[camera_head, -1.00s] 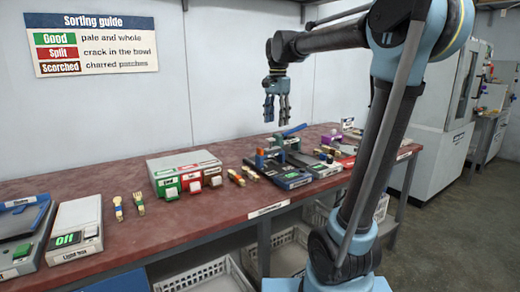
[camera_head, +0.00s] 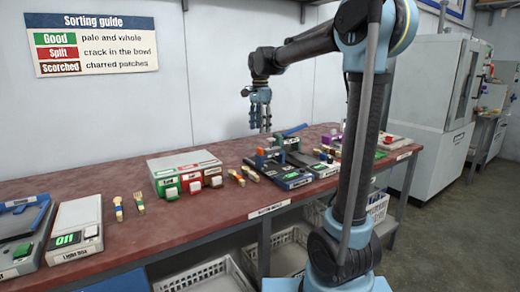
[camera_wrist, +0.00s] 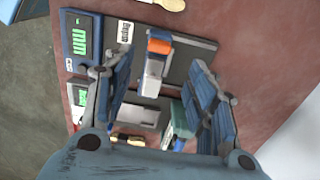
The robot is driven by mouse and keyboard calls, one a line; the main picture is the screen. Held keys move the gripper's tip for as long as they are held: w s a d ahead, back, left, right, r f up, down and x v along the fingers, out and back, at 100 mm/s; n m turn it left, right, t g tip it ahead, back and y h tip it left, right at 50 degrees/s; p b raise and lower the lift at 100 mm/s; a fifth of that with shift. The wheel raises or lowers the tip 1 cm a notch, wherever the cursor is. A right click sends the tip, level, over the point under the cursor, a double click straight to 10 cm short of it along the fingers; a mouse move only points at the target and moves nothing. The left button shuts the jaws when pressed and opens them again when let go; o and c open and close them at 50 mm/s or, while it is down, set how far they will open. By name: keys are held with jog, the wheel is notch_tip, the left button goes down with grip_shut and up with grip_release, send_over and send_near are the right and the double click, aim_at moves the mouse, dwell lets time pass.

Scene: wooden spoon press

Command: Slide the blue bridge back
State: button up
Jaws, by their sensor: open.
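The gauge (camera_head: 292,182) with a dark blue base stands near the table's front edge in the head view. A blue upright part with an orange piece, which looks like the blue bridge (camera_head: 272,153), stands at its left side. In the wrist view the orange-topped blue and pale block (camera_wrist: 157,48) lies over the gauge's grey bed, beside a green display. My gripper (camera_head: 261,130) points down above the gauge, open and empty. In the wrist view its fingers (camera_wrist: 160,85) spread either side of the block, and I cannot tell their height above it. They touch nothing that I can see.
A green press with a blue lever (camera_head: 296,129) stands just behind the gauge. A three-button sorting box (camera_head: 185,168) is to the left, with wooden spoons (camera_head: 236,177) between. Bare table lies in front of the sorting box.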

aim_at(260, 148)
notch_tip(260, 148, down, 10)
jog(key=shift+r, duration=0.15)
dwell(0.4)
grip_shut()
